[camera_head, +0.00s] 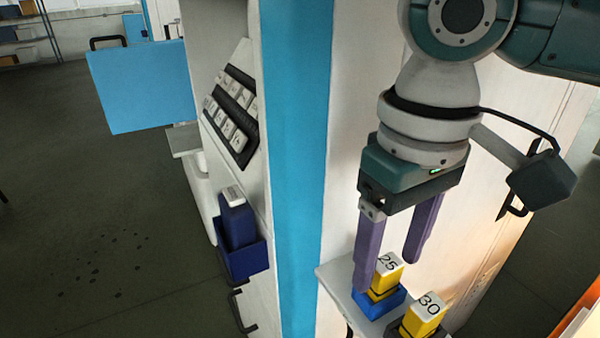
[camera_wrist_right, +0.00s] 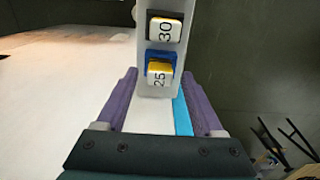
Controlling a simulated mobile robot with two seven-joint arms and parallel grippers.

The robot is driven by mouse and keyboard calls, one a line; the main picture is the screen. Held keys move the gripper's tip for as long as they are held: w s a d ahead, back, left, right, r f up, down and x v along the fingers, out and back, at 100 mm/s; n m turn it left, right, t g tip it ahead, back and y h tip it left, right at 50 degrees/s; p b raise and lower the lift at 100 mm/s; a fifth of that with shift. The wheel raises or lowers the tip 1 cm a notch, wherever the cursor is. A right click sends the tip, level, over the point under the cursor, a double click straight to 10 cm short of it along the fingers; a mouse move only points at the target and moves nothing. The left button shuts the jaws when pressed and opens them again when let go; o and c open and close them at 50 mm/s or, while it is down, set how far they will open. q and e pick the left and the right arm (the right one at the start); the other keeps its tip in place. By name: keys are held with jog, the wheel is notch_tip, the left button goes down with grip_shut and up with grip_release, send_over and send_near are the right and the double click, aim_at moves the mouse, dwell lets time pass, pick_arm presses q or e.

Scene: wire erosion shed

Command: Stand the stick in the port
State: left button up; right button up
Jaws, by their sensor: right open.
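My right gripper (camera_head: 387,274) is open, with two purple fingers pointing down. A yellow stick with a white top marked 25 (camera_head: 386,275) stands in a blue holder (camera_head: 379,304) on a small light shelf, close to the fingertips. In the right wrist view the 25 stick (camera_wrist_right: 160,73) lies in line between the open fingers (camera_wrist_right: 157,76); I cannot tell whether they touch it. A second yellow stick marked 30 (camera_head: 424,313) stands in a dark holder beside it. A dark blue stick (camera_head: 236,217) with a white top stands in a blue box on the machine's side. My left gripper is not in view.
The shelf (camera_head: 335,277) juts from a white machine panel with a blue stripe (camera_head: 290,170). A keypad (camera_head: 232,108) is above the blue box (camera_head: 245,262). A light-blue panel (camera_head: 143,85) stands out at the left. The dark floor (camera_head: 90,220) there is mostly clear.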

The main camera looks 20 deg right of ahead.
aim_at(388, 263)
notch_tip(388, 263, up, 13)
dwell(0.4)
jog(key=shift+r, duration=0.1)
